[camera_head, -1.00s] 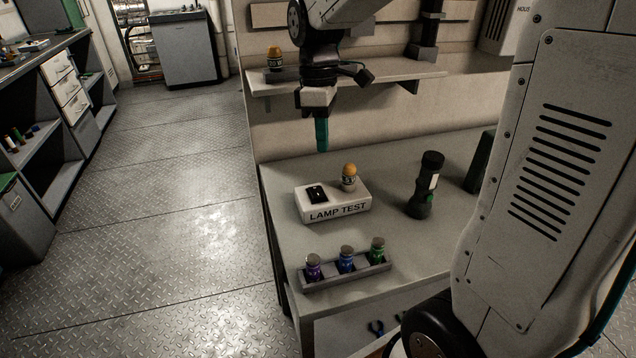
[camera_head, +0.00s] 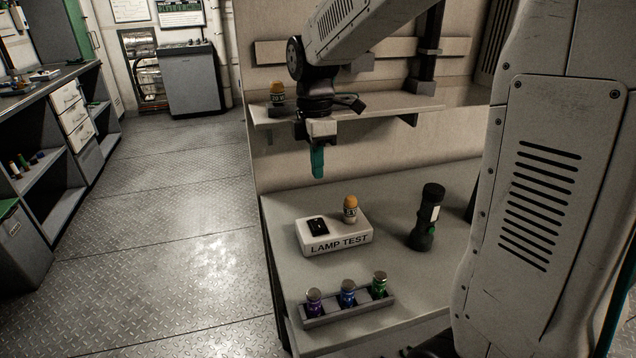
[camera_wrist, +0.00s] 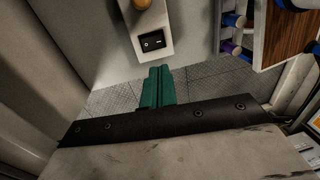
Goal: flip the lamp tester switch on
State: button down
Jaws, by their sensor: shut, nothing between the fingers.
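The lamp tester (camera_head: 335,238) is a white box marked LAMP TEST on the grey bench. Its black rocker switch (camera_head: 317,226) is on the left of the top face, and an orange-topped lamp (camera_head: 350,209) stands in it to the right. My gripper (camera_head: 317,163) points down above and behind the box, apart from it, with its teal fingers together and empty. In the wrist view, the fingers (camera_wrist: 158,84) point toward the box (camera_wrist: 143,22), and the switch (camera_wrist: 152,41) lies just beyond their tips. The switch shows I and O marks; which side is pressed is unclear.
A tray (camera_head: 346,309) with purple, blue and green capped bottles sits at the bench's front. A dark flashlight (camera_head: 427,217) stands right of the box. A shelf (camera_head: 365,103) with another orange-topped lamp (camera_head: 277,93) runs behind my gripper. Open floor (camera_head: 170,220) lies left.

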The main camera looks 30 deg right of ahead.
aim_at(319, 227)
jog(key=f, duration=0.4)
jog(key=s+f, duration=0.1)
jog(key=f, duration=0.7)
jog(key=shift+s+a+f, duration=0.15)
jog(key=shift+s+f, duration=0.05)
jog(key=shift+s, duration=0.05)
jog(key=shift+a, duration=0.1)
